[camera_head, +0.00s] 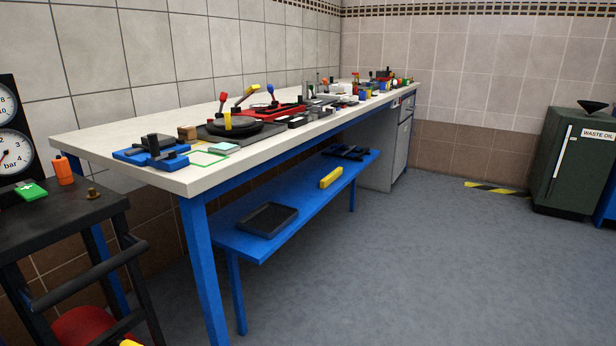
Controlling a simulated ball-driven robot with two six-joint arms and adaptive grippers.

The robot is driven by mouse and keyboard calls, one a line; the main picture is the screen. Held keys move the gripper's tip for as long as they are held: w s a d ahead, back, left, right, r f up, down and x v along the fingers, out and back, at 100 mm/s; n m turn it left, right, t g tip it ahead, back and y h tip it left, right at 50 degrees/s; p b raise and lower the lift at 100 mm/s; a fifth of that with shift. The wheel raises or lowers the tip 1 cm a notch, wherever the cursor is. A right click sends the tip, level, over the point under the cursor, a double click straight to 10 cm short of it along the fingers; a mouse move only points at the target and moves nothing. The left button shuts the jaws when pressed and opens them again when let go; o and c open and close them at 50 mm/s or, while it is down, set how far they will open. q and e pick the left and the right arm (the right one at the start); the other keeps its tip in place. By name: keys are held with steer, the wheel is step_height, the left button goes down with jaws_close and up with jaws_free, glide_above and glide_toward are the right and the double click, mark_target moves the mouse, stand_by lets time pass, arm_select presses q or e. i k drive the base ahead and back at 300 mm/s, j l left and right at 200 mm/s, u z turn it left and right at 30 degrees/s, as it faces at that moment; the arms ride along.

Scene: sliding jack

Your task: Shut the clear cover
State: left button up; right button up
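I cannot make out a clear cover for certain. The long white-topped workbench (95,142) with blue legs carries many small devices, and those toward its far end are too small to tell apart. Neither of my grippers shows in the head view.
A blue vise-like device (152,152) and a black round turntable (235,130) stand on the bench's near part. A black tray (268,220) and a yellow block (330,177) lie on the blue lower shelf. A green waste-oil cabinet (572,165) stands right. The grey floor between is clear.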

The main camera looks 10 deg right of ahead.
mark_target(382, 73)
steer(key=i+l+z, duration=0.45)
steer(key=i+z, duration=0.2)
steer(key=i, duration=0.25)
steer(key=i+z, duration=0.35)
steer(key=i, duration=2.5)
